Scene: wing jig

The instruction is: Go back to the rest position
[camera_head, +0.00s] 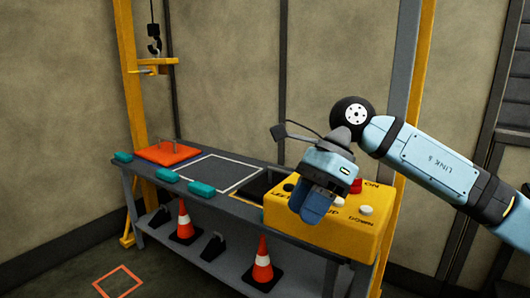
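My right gripper (311,206) hangs at the end of my light blue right arm, which comes in from the right. Its two blue fingers point down and look pressed together, with nothing seen between them. In the picture it lies in front of a yellow control box (340,243) and hides part of its top. I cannot tell whether the fingertips touch the box. My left gripper is not in view.
A grey bench (222,197) carries a red-orange block (168,153), several teal blocks and a white-outlined square. Orange cones (262,262) stand on its lower shelf. A yellow frame (130,90) holds a dark hook (153,40). An orange square (118,281) marks the floor.

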